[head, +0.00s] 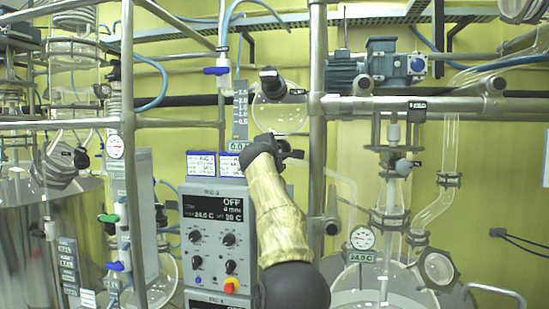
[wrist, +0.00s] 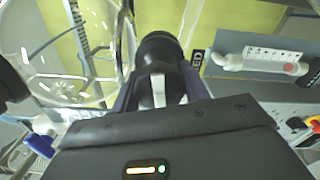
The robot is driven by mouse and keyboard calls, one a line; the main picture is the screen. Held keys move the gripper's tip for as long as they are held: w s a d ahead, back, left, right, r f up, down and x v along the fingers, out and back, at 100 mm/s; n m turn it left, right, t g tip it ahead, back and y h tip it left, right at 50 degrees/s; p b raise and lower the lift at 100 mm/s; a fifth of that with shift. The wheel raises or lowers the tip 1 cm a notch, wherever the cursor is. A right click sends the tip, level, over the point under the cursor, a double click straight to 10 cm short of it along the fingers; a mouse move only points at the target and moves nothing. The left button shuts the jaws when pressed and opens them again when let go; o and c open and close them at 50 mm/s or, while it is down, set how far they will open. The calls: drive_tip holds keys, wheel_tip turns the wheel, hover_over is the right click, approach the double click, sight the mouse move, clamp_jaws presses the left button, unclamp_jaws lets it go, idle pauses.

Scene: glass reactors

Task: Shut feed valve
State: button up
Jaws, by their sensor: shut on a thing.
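My gripper (head: 270,146) is up in front of the round glass vessel (head: 280,112) with the level scale, just above the grey control box. In the wrist view my gripper (wrist: 160,98) has its two dark fingers on either side of a pale handle (wrist: 158,92) and is shut on it. The handle looks like that of the feed valve; a black round part (wrist: 158,48) lies beyond it. In the head view my wrist and forearm hide most of the valve, so I cannot tell the handle's angle there.
The control box (head: 215,240), reading OFF, stands below left of my gripper. A steel post (head: 317,150) rises close to the right. A blue-handled valve (head: 217,70) sits above left. The large glass reactor (head: 385,285) with a dial (head: 362,238) is at the lower right.

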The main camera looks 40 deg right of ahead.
drive_tip(key=shift+m, duration=0.5)
drive_tip(key=o, duration=1)
drive_tip(key=shift+s+a+b, duration=0.1)
drive_tip(key=shift+b, duration=0.2)
drive_tip(key=shift+s+a+f+b, duration=0.1)
drive_tip(key=shift+s+a+b, duration=0.1)
drive_tip(key=shift+b, duration=0.15)
drive_tip(key=b+v, duration=0.8)
drive_tip(key=v, duration=0.8)
drive_tip(key=shift+s+a+b, duration=0.2)
drive_tip(key=shift+b, duration=0.15)
